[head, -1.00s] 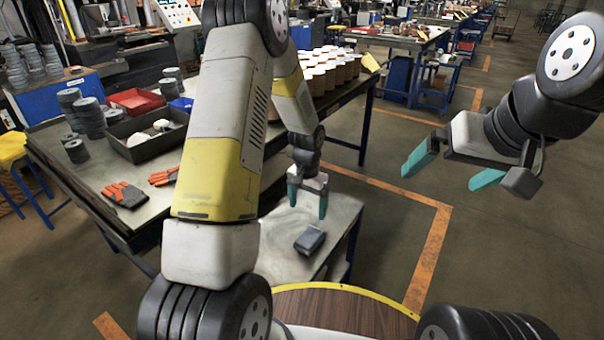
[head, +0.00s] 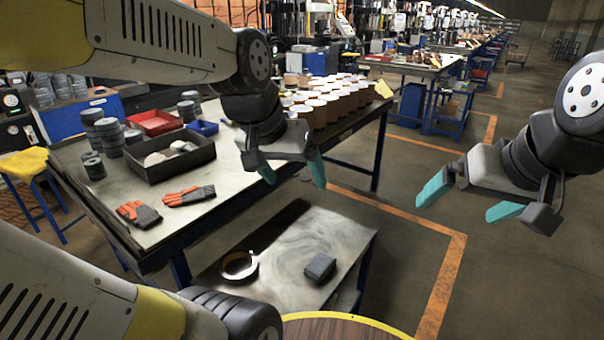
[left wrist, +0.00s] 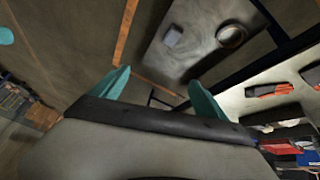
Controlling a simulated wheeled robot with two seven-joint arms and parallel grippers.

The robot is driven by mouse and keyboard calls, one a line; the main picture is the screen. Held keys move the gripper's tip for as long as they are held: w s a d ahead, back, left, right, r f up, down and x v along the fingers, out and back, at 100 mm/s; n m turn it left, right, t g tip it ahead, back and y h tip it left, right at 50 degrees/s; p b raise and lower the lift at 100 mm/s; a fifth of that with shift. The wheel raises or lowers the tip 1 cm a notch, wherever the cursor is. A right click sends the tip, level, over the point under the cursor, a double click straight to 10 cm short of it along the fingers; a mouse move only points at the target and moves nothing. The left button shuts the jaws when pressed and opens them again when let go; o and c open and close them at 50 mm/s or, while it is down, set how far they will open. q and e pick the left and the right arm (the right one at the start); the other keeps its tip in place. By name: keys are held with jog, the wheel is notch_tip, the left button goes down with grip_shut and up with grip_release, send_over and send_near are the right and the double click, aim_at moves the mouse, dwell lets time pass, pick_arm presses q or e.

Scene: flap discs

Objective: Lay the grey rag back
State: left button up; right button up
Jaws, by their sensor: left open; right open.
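The grey rag (head: 320,266) looks like a small folded block. It lies on the low metal table (head: 290,292), near its right side, and also shows in the left wrist view (left wrist: 172,37). My left gripper (head: 291,172) is open and empty, above and beyond the rag, near the edge of the big workbench. Its two teal fingers also show in the left wrist view (left wrist: 160,80), with nothing between them. My right gripper (head: 456,208) is open and empty over the floor to the right.
A ring-shaped thing (head: 240,265) lies on the low table left of the rag. The workbench (head: 215,190) behind carries orange-grey gloves (head: 188,196), a dark tray (head: 178,168), disc stacks, a red bin (head: 154,122) and many brown cylinders (head: 325,108). The floor at right is clear.

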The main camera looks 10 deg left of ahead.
pick_arm(q)
jog(key=shift+t, duration=0.4)
jog(key=s, duration=0.2)
jog(key=s+r, duration=0.1)
jog(key=s, duration=0.1)
jog(key=shift+d, duration=0.1)
dwell(0.7)
